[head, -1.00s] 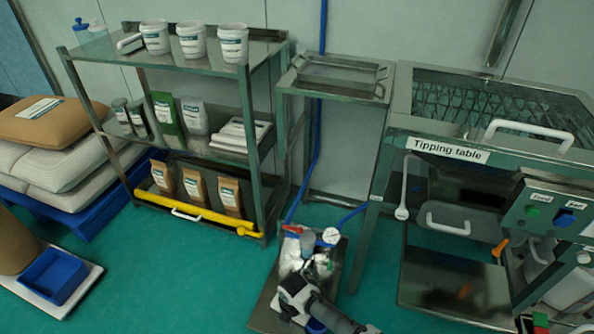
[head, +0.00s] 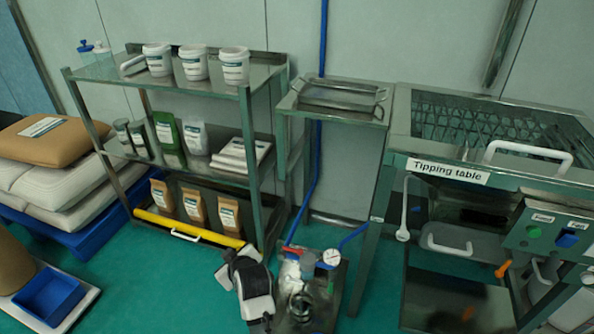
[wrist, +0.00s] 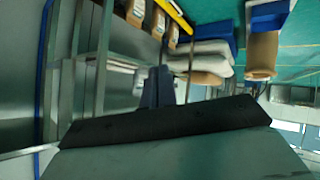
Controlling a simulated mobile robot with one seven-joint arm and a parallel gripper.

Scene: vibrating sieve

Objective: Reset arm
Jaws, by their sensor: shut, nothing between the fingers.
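My arm (head: 248,285) shows in the head view at the bottom, left of centre, folded low in front of the shelf rack. In the wrist view my gripper (wrist: 157,80) shows as dark fingers close together beyond a wide black edge. It is shut and empty, with nothing held. The wrist view is turned on its side and looks past the rack towards the sacks and the floor. The fingertips are not clear in the head view.
A shelf rack (head: 262,172) with tubs, pouches and a yellow bar stands left of centre. The tipping table (head: 395,172) stands at right, a metal tray (head: 345,95) between them. A floor unit with a gauge (head: 331,257) is beside my arm. Green floor (head: 130,290) is open at left.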

